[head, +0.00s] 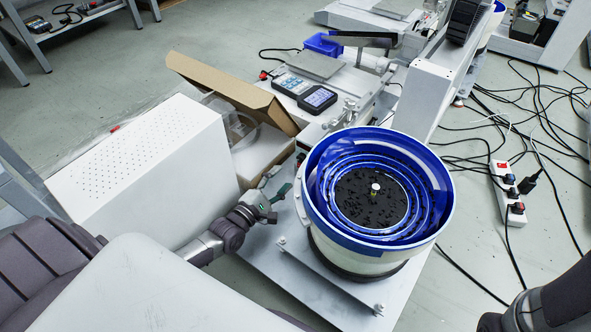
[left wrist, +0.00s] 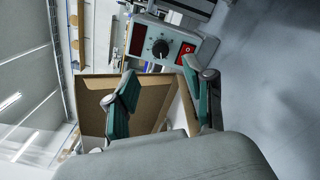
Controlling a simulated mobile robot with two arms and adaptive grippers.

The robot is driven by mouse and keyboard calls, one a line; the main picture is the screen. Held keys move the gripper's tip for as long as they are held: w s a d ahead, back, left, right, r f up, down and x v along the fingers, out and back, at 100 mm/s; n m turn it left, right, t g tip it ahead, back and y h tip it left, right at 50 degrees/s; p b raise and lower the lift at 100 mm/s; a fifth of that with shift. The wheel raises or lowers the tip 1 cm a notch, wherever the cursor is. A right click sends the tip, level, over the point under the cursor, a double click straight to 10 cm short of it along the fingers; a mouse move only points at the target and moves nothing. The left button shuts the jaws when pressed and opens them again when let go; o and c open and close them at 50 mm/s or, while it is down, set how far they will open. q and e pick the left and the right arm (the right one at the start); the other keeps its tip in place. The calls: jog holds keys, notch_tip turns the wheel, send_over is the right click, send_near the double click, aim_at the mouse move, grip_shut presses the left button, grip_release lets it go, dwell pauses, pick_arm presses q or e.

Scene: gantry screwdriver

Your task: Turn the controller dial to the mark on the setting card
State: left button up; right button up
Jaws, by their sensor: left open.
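In the left wrist view a grey controller (left wrist: 165,40) shows a black dial (left wrist: 160,48) with a white pointer line, a dark display and a red switch (left wrist: 186,48). My left gripper (left wrist: 162,95) has its two green-padded fingers wide apart, with nothing between them. The controller lies beyond the fingertips, apart from them as far as I can tell. In the head view my left gripper (head: 277,197) is beside the blue-rimmed feeder bowl (head: 440,187), low by its left side. I cannot make out the controller dial there. I cannot identify the setting card in either view.
An open cardboard box (head: 225,88) and a white perforated case (head: 150,165) stand left of the bowl. Two handheld units with screens (head: 305,92) lie behind it. A power strip (head: 508,190) and loose cables cover the floor at right.

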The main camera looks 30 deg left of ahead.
aim_at(300, 160)
pick_arm(q)
jog(key=w+b, duration=0.1)
jog(key=w, duration=0.1)
jog(key=w+b, duration=0.1)
jog(key=w, duration=0.1)
jog(key=w+d+b, duration=0.1)
jog(key=w, duration=0.1)
jog(key=shift+w+f, duration=0.15)
jog(key=shift+f, duration=0.05)
jog(key=shift+w+r, duration=0.1)
jog(key=shift+w, duration=0.5)
grip_shut()
